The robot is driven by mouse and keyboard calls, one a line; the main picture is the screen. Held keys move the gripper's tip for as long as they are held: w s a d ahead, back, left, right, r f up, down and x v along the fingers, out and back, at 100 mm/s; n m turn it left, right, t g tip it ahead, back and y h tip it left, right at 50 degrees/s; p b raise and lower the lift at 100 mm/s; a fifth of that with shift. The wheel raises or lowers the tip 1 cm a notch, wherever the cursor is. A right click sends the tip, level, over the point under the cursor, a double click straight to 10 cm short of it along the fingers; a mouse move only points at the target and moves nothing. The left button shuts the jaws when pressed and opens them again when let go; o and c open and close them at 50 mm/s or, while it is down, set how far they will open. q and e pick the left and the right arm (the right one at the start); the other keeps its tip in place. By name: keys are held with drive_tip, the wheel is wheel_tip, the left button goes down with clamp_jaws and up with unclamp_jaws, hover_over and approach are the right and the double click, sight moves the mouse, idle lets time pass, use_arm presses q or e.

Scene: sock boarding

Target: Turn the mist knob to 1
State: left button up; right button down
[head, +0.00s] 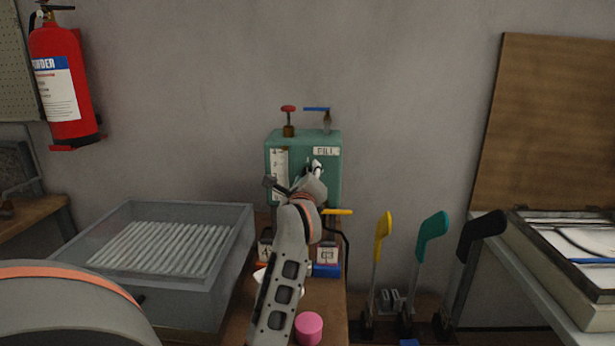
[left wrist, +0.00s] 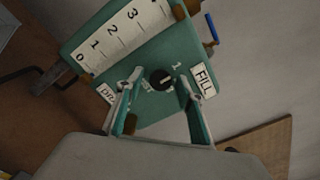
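The teal box (head: 330,145) stands on a wooden bench against the wall. It has a white numbered scale (left wrist: 118,35) and a FILL label (left wrist: 204,80). In the left wrist view, the small black mist knob (left wrist: 161,79) sits on its front with a light pointer mark; a "1" is printed beside it. My left gripper (left wrist: 160,84) is open, its two fingers apart on either side of the knob; contact cannot be told. In the head view my left gripper (head: 314,172) is in front of the box and hides the knob. My right gripper is not in view.
A red valve (head: 288,110) and a blue lever (head: 318,109) top the box. A grey tray (head: 215,265) stands left; a pink cylinder (head: 309,328) is below. Yellow (head: 383,235), teal (head: 432,230) and black (head: 482,230) foot-shaped forms stand right.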

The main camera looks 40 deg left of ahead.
use_arm(q)
drive_tip(key=shift+s+d, duration=0.1)
drive_tip(key=v, duration=1.1)
drive_tip(key=shift+s+d, duration=0.25)
drive_tip(key=shift+s, duration=0.05)
